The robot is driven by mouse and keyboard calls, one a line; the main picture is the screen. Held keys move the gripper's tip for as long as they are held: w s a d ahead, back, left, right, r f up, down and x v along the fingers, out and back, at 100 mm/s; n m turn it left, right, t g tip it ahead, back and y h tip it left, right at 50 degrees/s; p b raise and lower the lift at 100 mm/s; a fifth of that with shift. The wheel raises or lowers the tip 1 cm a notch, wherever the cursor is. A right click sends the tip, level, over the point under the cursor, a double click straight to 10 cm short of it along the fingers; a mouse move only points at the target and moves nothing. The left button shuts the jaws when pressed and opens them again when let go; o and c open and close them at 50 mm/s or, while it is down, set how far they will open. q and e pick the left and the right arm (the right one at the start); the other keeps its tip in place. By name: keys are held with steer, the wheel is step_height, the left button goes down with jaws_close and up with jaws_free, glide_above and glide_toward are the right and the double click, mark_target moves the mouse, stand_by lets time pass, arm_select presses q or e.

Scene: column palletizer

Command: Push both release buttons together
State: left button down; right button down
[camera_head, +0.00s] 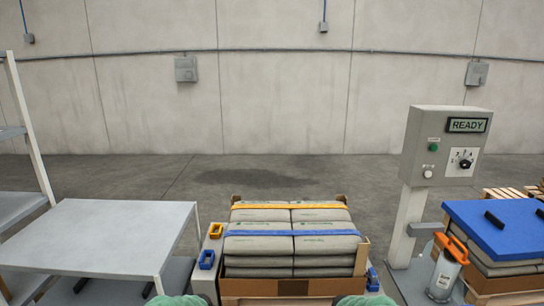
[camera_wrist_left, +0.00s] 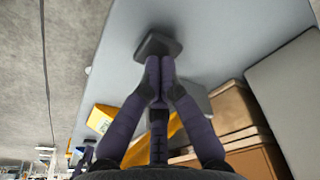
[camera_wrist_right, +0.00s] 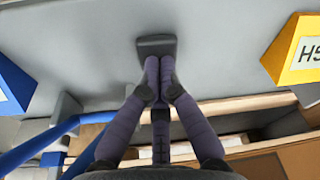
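My left gripper (camera_wrist_left: 158,95) is shut in the left wrist view, its fingertips together. A dark block-like pad (camera_wrist_left: 157,44), possibly a release button, lies right at its tips on a grey surface. My right gripper (camera_wrist_right: 158,90) is also shut in the right wrist view, fingertips together and empty. A similar dark pad (camera_wrist_right: 156,44) lies right at its tips on a grey surface. I cannot tell whether either pad is touched or pressed. In the head view neither gripper shows. The control box (camera_head: 445,147) there reads READY and has a green button (camera_head: 433,147) and a white button (camera_head: 428,174).
Grey bags (camera_head: 255,245) with orange and blue straps stand at front centre. A grey table (camera_head: 105,232) is at left, a blue-topped stack (camera_head: 500,225) at right. A yellow block (camera_wrist_right: 298,55) and blue bars (camera_wrist_right: 45,138) flank my right gripper. Floor behind is clear.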

steer(key=shift+f, duration=0.15)
steer(key=shift+r, duration=0.3)
stand_by(0.4)
